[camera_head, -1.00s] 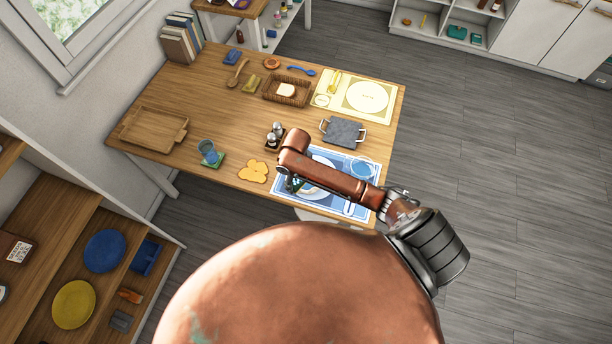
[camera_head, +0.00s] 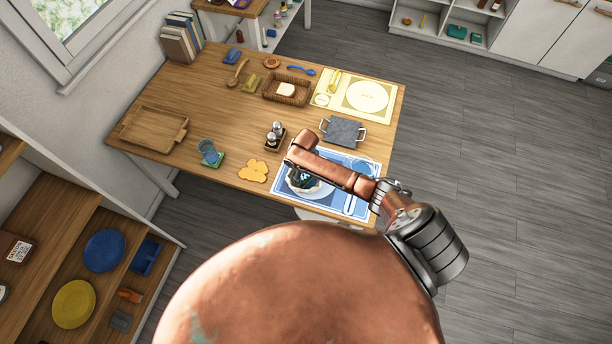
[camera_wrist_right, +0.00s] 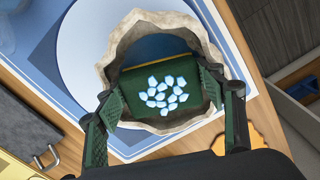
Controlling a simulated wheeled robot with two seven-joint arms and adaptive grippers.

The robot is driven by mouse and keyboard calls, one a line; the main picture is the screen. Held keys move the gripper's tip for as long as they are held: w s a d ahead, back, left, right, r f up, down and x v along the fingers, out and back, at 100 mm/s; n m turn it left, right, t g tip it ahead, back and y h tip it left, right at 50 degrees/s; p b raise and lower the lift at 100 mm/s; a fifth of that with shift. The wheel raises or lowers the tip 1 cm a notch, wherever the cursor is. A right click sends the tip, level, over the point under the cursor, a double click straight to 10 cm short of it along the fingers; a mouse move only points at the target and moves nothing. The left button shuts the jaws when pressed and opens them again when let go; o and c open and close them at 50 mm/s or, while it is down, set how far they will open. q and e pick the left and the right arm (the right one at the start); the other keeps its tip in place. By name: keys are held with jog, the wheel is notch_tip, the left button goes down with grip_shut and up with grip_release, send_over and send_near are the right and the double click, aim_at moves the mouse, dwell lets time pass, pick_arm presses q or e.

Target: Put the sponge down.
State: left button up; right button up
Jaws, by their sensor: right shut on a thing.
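In the wrist view, my right gripper (camera_wrist_right: 160,98) has its green fingers on either side of a dark green block (camera_wrist_right: 135,80), which I take for the sponge, and is shut on it. The block carries a cluster of pale blue pebble-like pieces. A rough beige rim (camera_wrist_right: 120,48) surrounds the block; whether it is a bowl wall is unclear. Blue and a thin yellow line show behind the block. Beneath lies a pale round plate (camera_wrist_right: 80,40) on a blue placemat (camera_wrist_right: 32,62). In the head view, the right gripper (camera_head: 303,180) is over the blue placemat (camera_head: 360,208). My left gripper is not in view.
A grey tray with handles (camera_head: 342,132) and a yellow placemat (camera_head: 332,103) lie beyond. The table (camera_head: 215,110) has bare wood mid-left.

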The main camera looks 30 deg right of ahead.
aim_at(306, 175)
jog(key=o, duration=0.7)
jog(key=shift+f, duration=0.15)
notch_tip(306, 175, up, 12)
jog(key=shift+r, duration=0.2)
dwell(0.5)
